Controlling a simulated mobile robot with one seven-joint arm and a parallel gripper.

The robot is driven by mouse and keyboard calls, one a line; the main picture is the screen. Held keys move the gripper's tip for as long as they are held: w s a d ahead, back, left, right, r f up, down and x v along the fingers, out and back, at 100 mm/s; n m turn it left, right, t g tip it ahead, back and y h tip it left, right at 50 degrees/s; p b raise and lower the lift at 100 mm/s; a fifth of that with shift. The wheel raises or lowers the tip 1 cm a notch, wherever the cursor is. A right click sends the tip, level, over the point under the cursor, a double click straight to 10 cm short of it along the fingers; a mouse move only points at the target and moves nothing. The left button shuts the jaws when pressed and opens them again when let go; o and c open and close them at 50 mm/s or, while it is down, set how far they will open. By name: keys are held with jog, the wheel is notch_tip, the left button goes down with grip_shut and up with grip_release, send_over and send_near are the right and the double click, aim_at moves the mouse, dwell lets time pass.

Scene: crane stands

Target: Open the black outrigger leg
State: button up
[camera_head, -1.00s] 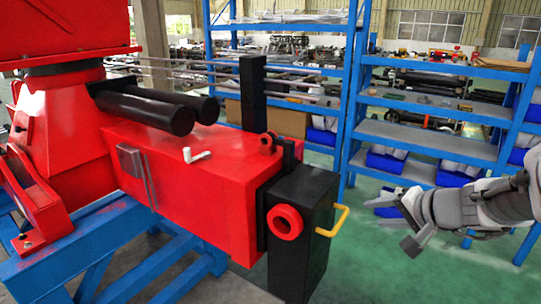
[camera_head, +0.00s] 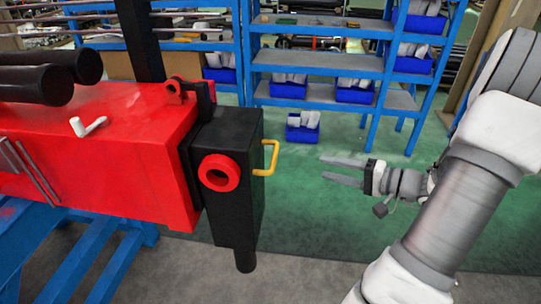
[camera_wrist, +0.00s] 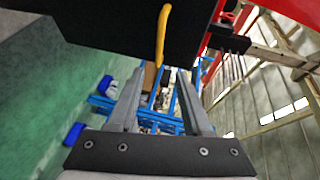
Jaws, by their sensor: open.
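The black outrigger leg (camera_head: 240,165) hangs upright at the end of the red outrigger beam (camera_head: 140,150). It bears a red ring (camera_head: 219,173) on its front face and a yellow handle (camera_head: 274,158) on its right side. My gripper (camera_head: 322,168) is open and empty to the right of the handle, apart from it, with its fingers pointing left towards the leg. In the wrist view, the yellow handle (camera_wrist: 162,35) shows beyond the fingertips of my gripper (camera_wrist: 158,85), between their lines, with the black leg (camera_wrist: 110,25) behind it.
A white crank (camera_head: 88,127) sits on the red beam, with black cylinders (camera_head: 45,75) above it. Blue stands (camera_head: 80,265) are below. Blue shelves (camera_head: 320,65) with blue bins (camera_head: 302,128) stand behind. The green floor around my gripper is clear.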

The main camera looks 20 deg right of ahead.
aim_at(275, 155)
jog(key=p+x, duration=0.1)
jog(key=x, duration=1.5)
jog(key=shift+w+a, duration=0.2)
jog(key=shift+w, duration=0.1)
grip_shut()
dwell(0.6)
